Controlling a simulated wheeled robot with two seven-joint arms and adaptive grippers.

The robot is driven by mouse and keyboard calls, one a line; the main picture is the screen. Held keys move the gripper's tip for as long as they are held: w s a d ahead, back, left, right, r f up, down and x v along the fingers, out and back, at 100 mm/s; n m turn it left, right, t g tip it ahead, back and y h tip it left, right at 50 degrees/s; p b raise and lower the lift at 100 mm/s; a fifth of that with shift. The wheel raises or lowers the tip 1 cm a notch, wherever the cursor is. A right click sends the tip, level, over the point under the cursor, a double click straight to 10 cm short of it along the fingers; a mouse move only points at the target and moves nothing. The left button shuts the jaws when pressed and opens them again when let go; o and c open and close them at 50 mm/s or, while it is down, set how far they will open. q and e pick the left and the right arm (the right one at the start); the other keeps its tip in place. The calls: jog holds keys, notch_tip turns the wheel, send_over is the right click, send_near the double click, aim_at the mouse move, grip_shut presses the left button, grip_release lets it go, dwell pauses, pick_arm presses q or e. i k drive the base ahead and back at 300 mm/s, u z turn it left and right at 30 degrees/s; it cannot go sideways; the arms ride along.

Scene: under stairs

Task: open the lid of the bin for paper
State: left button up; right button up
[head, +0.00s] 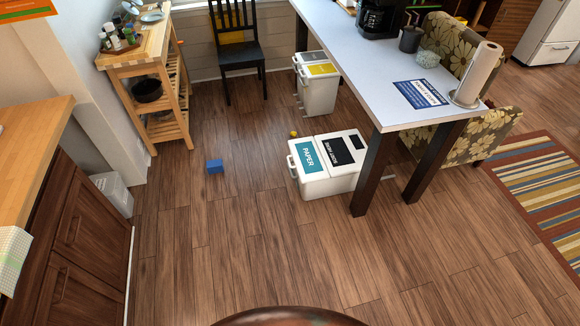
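The bin for paper (312,182) is a white bin on the floor in the middle of the head view, at the left end of a row partly under the table. Its lid (308,157) carries a teal label reading PAPER and looks shut. A handle shows at its left side. Joined on its right is a white section with a black label (337,151), whose small text I cannot read surely. Neither of my grippers shows in the head view.
A white table (400,75) with dark legs stands over the bins' right side. A blue cube (215,166) and a small yellow ball (293,133) lie on the floor nearby. Another white bin with grey and yellow labels (318,92) stands behind. The wooden floor in front is clear.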

aim_at(309, 164)
jog(key=z, duration=0.1)
jog(key=k, duration=0.35)
jog(key=u, duration=0.7)
jog(key=i, duration=1)
jog(key=z, duration=0.4)
jog(key=i, duration=0.7)
jog(key=z, duration=1)
jog(key=i, duration=0.35)
jog(key=z, duration=0.35)
